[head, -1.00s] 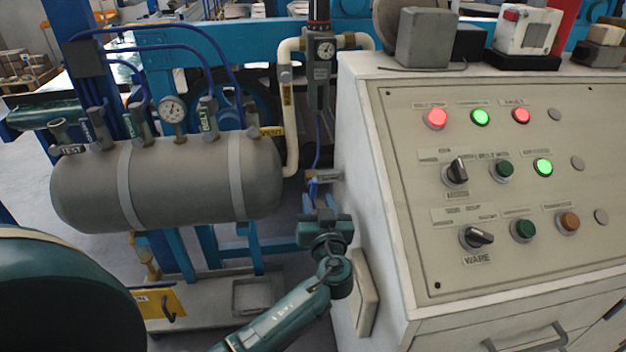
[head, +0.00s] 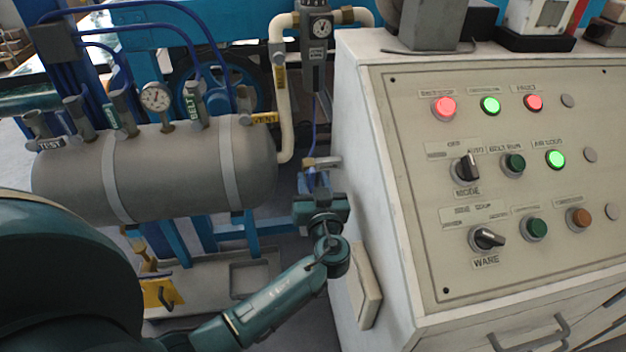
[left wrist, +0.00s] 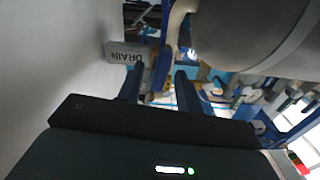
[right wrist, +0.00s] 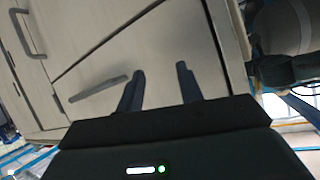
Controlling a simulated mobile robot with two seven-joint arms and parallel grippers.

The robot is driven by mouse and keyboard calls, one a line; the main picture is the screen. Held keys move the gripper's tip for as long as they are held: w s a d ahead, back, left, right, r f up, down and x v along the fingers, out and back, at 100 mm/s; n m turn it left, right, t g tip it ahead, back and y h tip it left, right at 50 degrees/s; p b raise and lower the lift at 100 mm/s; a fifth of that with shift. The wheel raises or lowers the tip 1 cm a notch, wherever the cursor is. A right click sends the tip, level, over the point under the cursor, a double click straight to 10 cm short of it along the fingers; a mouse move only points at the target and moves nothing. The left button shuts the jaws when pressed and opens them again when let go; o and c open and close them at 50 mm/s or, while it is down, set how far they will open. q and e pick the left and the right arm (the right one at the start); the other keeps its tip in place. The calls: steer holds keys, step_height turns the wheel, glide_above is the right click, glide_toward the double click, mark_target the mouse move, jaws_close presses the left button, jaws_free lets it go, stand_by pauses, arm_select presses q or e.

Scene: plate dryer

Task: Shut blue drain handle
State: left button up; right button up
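The grey drain tag (head: 322,162) sticks out beside the left wall of the control cabinet. Something blue (head: 313,180), which looks like the drain handle, shows just below it; I cannot fully tell it from my fingers. My left gripper (head: 320,197) is just below and in front of it, pointing away from me. In the left wrist view the tag reads DRAIN (left wrist: 125,52), just beyond the left fingertip. The left fingers (left wrist: 158,76) are apart; pipework shows between them, and I see no clear grip on the handle. My right gripper (right wrist: 160,72) is open and empty.
The white control cabinet (head: 375,240) stands close on the right of my left arm. A grey tank (head: 175,170) with a gauge and valves is on the left. A cream pipe (head: 287,110) rises behind. The right gripper faces cabinet drawers (right wrist: 150,50).

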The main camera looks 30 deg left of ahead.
arm_select(q)
jaws_close()
steer(key=shift+m, duration=0.3)
steer(key=m+b, duration=0.1)
steer(key=m, duration=0.1)
steer(key=shift+m, duration=0.4)
steer(key=m, duration=0.4)
steer(key=shift+w+d+m+b, duration=0.1)
steer(key=shift+m+b, duration=0.2)
steer(key=shift+b, duration=0.1)
steer(key=shift+f+m+p, duration=0.1)
steer(key=shift+m+p, duration=0.8)
steer(key=shift+m, duration=3.4)
steer(key=shift+w, duration=0.1)
